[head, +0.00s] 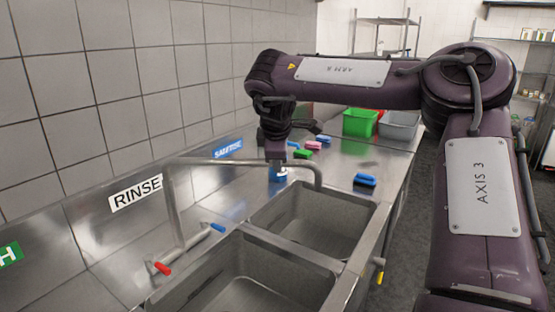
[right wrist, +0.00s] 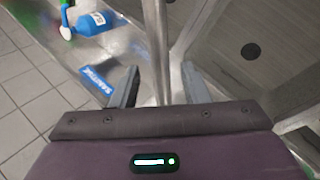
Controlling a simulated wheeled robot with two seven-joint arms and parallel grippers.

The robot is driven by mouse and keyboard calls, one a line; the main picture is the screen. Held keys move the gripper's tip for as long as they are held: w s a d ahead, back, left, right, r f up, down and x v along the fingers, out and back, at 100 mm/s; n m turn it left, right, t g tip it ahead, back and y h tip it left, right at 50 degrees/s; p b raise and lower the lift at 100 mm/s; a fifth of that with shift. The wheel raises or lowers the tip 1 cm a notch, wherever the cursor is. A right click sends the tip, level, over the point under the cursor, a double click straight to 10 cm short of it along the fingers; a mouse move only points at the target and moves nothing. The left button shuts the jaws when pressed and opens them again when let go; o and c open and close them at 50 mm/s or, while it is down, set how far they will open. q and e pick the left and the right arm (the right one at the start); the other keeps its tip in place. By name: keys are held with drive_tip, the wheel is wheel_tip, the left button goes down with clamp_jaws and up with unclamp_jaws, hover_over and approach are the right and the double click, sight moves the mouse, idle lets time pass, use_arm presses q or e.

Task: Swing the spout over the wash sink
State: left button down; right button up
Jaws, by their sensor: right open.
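The metal spout (head: 240,162) rises from the faucet near the RINSE sign (head: 136,193) and runs right. Its downturned tip hangs over the far basin (head: 318,222). The near basin (head: 270,270) lies in front of it. The green sign (head: 9,255), cut off at the left edge, shows only an "H". My right gripper (head: 275,158) points down at the spout's horizontal pipe. In the right wrist view the pipe (right wrist: 157,40) runs between the two open fingers (right wrist: 160,88), with gaps beside it. Whether the fingers reach below it is unclear. My left gripper is out of view.
The faucet has a red-ended lever (head: 161,268) and a blue-ended lever (head: 217,228). A blue brush (head: 364,180), a green bin (head: 360,122) and a grey bin (head: 398,125) stand farther along the counter.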

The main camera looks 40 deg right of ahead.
drive_tip(key=b+v, duration=0.1)
drive_tip(key=v, duration=0.6)
drive_tip(key=shift+b, duration=0.3)
